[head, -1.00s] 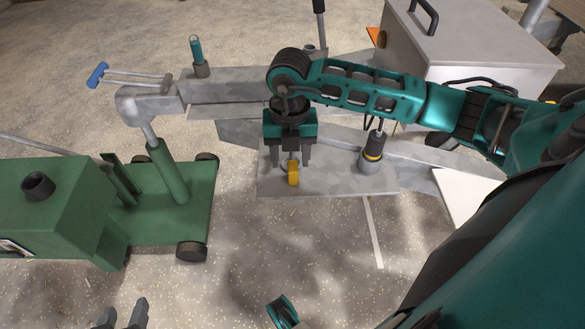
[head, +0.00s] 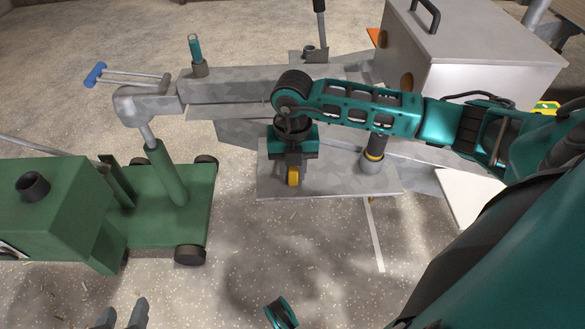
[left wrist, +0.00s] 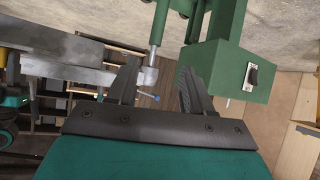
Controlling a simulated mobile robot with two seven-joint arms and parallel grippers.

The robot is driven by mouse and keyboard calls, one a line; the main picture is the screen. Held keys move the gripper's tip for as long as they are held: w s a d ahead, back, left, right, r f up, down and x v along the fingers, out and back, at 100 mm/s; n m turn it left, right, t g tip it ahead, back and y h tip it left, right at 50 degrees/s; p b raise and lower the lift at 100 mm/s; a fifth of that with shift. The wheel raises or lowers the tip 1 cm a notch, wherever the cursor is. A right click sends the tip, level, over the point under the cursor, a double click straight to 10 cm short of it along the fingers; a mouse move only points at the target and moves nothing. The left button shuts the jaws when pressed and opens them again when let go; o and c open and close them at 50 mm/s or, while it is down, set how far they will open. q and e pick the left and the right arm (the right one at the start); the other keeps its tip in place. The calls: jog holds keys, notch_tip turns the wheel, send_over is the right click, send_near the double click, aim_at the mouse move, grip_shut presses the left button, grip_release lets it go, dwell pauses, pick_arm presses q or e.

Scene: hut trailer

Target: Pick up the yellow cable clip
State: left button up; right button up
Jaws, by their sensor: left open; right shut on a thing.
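The yellow cable clip (head: 293,177) is small and sits at the grey metal plate (head: 340,184) in the middle of the head view. My right gripper (head: 291,168) reaches down over it from above and is shut on it; the fingers hide its upper part. I cannot tell whether the clip still touches the plate. My left gripper (head: 122,314) shows only by its fingertips at the bottom left of the head view. In the left wrist view its two fingers (left wrist: 158,92) are apart with nothing between them.
A green wheeled jack (head: 185,215) stands at the left. A grey and black cylinder (head: 373,152) with a yellow ring stands on the plate, right of my right gripper. A large metal box (head: 470,50) is at the back right. The speckled floor (head: 235,270) in front is mostly clear.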

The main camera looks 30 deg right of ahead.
pick_arm(q)
jog(key=shift+f, duration=0.15)
pick_arm(e)
grip_shut()
pick_arm(q)
jog(key=shift+a, duration=0.1)
pick_arm(e)
jog(key=shift+r, duration=0.1)
pick_arm(q)
jog(key=r+p, duration=0.2)
jog(key=p, duration=0.1)
jog(key=a+r+p, duration=0.1)
jog(key=p, duration=0.1)
jog(key=shift+s+r, duration=0.25)
jog(key=shift+r, duration=0.05)
pick_arm(e)
notch_tip(320, 180, up, 20)
pick_arm(q)
jog(key=shift+d+r, duration=0.1)
jog(key=shift+d, duration=0.1)
